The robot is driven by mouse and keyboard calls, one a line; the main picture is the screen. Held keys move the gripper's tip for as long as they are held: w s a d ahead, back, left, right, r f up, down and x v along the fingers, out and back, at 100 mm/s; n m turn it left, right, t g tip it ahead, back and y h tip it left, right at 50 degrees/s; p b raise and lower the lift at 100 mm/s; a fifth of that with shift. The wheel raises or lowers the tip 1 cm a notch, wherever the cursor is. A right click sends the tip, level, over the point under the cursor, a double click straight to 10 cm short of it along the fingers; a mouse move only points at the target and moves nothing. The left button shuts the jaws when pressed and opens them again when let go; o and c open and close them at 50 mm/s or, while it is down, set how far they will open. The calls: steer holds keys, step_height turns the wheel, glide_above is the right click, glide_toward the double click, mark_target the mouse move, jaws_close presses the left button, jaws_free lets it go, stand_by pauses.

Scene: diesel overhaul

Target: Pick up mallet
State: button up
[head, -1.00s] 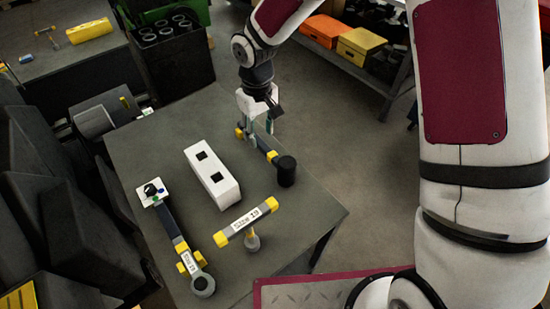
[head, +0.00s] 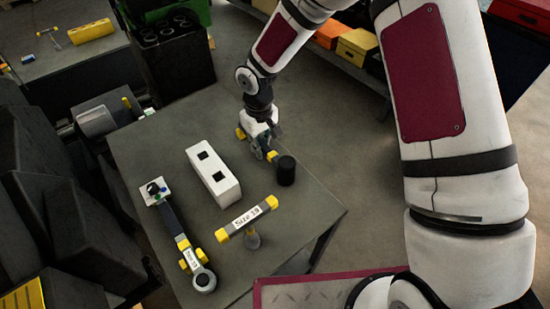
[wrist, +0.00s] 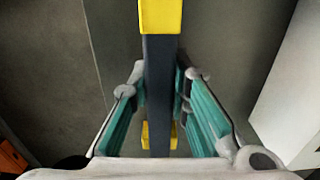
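The mallet lies on the grey table, with a black cylindrical head (head: 286,171) and a dark handle with yellow bands (head: 272,156). My gripper (head: 262,148) is down over the handle, behind and left of the head, and hides much of it. In the wrist view the dark handle (wrist: 160,85) runs between the two teal-padded fingers of my gripper (wrist: 163,75). The fingers stand apart, one on each side of the handle, with narrow gaps visible near the tips.
On the table (head: 150,140) are a white block with two square holes (head: 214,174), a T-shaped "Size 19" tool (head: 247,218) and a long tool (head: 184,240) at the left. A black bin (head: 175,60) stands behind. Open floor lies right of the table.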

mark_target(261, 142)
jaws_close()
step_height(261, 142, up, 9)
steer(key=shift+r+b, duration=0.2)
steer(key=shift+b, duration=0.3)
steer(key=shift+r, duration=0.35)
steer(key=shift+o, duration=0.3)
jaws_free()
jaws_close()
